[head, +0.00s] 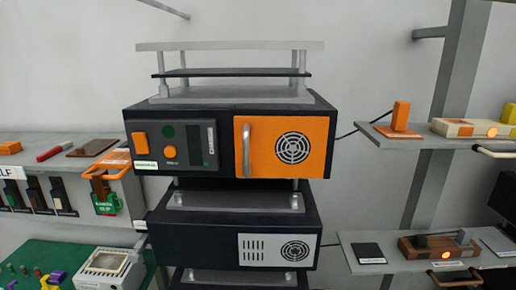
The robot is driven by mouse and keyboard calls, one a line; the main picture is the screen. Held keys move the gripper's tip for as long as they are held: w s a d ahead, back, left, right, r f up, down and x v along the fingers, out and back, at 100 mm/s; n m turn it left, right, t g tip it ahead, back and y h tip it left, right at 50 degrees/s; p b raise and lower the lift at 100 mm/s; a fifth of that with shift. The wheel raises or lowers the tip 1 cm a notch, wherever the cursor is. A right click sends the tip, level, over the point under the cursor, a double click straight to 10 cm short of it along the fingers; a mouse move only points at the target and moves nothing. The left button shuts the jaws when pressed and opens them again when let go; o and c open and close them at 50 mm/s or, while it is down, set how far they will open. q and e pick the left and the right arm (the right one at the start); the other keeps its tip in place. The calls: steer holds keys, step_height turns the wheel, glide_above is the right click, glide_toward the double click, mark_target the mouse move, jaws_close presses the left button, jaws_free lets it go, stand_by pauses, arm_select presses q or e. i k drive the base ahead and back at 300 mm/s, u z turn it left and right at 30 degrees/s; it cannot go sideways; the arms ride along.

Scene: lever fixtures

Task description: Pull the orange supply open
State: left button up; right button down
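The orange supply is a dark box unit in the middle of the rack, with an orange front panel (310,149) on its right half. The panel carries a round black fan grille (292,148) and a vertical silver handle (246,150) at its left edge. The panel looks flush with the box front. To its left is a grey control panel (174,147) with an orange switch (140,143), an orange knob (169,152) and a dark green display. Neither of my grippers shows in the head view.
Below stands another dark unit with a light grille panel (279,249); a tiered shelf (230,45) sits on top. At left are a shelf with an orange handle (108,163) and a green board (30,262). At right are two shelves (415,140) with small fixtures. The space before the panel is clear.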

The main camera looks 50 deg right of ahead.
mark_target(281, 147)
steer(key=z, duration=3.4)
steer(key=k, duration=1.3)
steer(key=u, duration=1.65)
